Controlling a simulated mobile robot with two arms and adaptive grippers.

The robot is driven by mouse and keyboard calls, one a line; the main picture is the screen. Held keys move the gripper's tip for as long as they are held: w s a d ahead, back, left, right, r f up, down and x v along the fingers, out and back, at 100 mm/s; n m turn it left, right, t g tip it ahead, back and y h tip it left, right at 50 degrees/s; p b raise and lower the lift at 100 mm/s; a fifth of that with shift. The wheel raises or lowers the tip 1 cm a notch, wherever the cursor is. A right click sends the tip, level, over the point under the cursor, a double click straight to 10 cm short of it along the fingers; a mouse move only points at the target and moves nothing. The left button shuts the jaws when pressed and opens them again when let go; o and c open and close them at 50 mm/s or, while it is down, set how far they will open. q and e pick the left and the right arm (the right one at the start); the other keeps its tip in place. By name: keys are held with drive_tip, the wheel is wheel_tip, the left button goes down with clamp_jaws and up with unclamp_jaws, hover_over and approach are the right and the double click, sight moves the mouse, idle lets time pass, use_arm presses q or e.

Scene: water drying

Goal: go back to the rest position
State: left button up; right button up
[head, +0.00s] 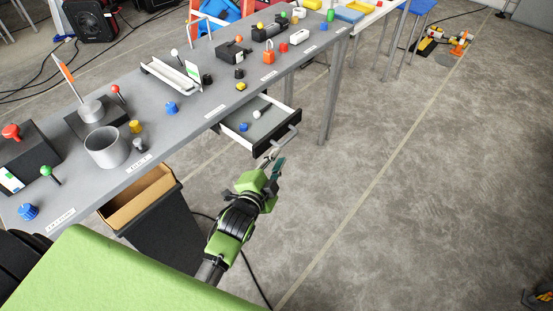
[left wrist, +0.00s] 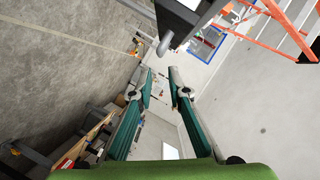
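My left gripper (head: 273,163) is in front of the workbench, just beyond the handle (head: 288,138) of a pulled-out drawer. In the left wrist view its two green-padded fingers (left wrist: 159,78) stand apart with nothing between them, so it is open and empty. A grey bar end that looks like the drawer handle (left wrist: 164,46) shows just past the fingertips, apart from them. The drawer (head: 262,134) stands open with a small white piece and a blue piece inside. My right gripper is not in view.
The grey workbench (head: 205,112) carries a grey cup (head: 106,148), coloured knobs, black blocks and a white tray (head: 172,76). A black bin (head: 158,222) stands below its near edge, close to my left arm.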

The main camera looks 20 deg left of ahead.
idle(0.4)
use_arm(q)
drive_tip(key=s+d+f+n+g, duration=0.15)
drive_tip(key=s+f, duration=0.35)
drive_tip(key=f, duration=0.5)
drive_tip(key=s+f+n+g, duration=0.1)
drive_tip(key=s+f+g, duration=0.2)
drive_tip(key=s+f, duration=0.55)
drive_tip(key=s+f+n+g, duration=0.2)
drive_tip(key=s+f+g, duration=0.1)
drive_tip(key=f, duration=1)
drive_tip(key=s+a+f+n+g, duration=0.1)
drive_tip(key=s+f, duration=0.4)
drive_tip(key=s, duration=0.5)
drive_tip(key=s+a+f+n+g, duration=0.2)
drive_tip(key=s+f, duration=0.3)
drive_tip(key=s, duration=0.6)
drive_tip(key=s+a+f+n+g, duration=0.1)
drive_tip(key=s+f+g, duration=0.3)
drive_tip(key=s, duration=0.7)
wheel_tip(320, 180, down, 2)
drive_tip(key=shift+s+a+f+n, duration=0.1)
drive_tip(key=shift+s+a+n, duration=0.2)
drive_tip(key=shift+a, duration=0.25)
